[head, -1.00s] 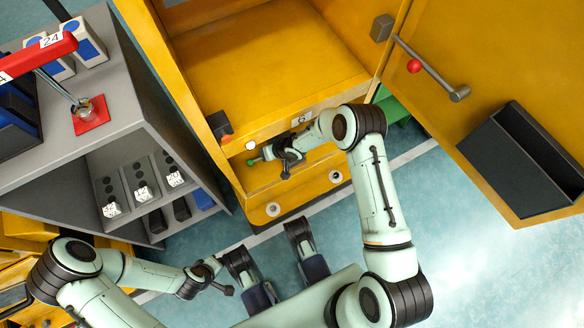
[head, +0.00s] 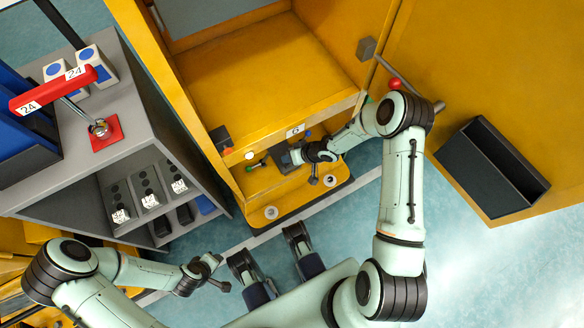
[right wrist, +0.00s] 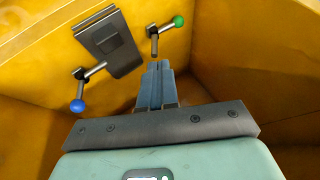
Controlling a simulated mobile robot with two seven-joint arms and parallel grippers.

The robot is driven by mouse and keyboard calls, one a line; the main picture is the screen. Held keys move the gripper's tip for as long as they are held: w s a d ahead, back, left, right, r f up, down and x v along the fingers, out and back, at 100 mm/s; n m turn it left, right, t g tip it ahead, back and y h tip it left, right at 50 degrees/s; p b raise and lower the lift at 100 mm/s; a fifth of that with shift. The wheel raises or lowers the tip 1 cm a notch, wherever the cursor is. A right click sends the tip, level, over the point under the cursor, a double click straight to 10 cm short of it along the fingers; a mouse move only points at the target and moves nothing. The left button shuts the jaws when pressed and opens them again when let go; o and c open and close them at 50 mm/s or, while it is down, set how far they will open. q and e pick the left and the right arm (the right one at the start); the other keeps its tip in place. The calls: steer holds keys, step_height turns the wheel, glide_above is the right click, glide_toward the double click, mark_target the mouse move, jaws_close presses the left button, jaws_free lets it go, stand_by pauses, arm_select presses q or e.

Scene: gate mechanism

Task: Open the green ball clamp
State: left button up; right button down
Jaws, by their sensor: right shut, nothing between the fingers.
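The green ball clamp (head: 250,167) sits on the yellow cabinet's front below the opening. In the right wrist view its green ball (right wrist: 178,21) is on a short grey lever, up and right of my fingertips. My right gripper (right wrist: 158,66) is shut and empty, close below the lever's pivot; contact is unclear. In the head view my right gripper (head: 290,157) is just right of the green ball. A blue ball clamp (right wrist: 78,104) is on the other side of a grey plate (right wrist: 110,43). My left gripper (head: 215,260) hangs at the lower left, its jaws unclear.
The yellow door (head: 490,65) stands open at the right, with a red ball lever (head: 395,84) and a dark bin (head: 492,168). A grey shelf (head: 135,120) stands left of the cabinet. Bare floor (head: 370,180) shows in front of the cabinet.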

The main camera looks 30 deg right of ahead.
arm_select(q)
step_height(320, 180, up, 15)
steer(key=w+p, duration=0.2)
steer(key=p, duration=1)
steer(key=shift+w+f+t, duration=0.15)
steer(key=shift+t, duration=0.15)
arm_select(e)
steer(key=s+a+r+m+g, duration=0.1)
steer(key=s+a+r, duration=0.2)
steer(key=s, duration=0.3)
steer(key=s+a+r+m+g, duration=0.1)
steer(key=s+a+r+g, duration=0.1)
steer(key=s+r, duration=0.4)
steer(key=shift+s+a+r, duration=0.3)
steer(key=shift+s+a, duration=0.3)
steer(key=shift+s, duration=0.1)
arm_select(q)
steer(key=shift+p, duration=0.3)
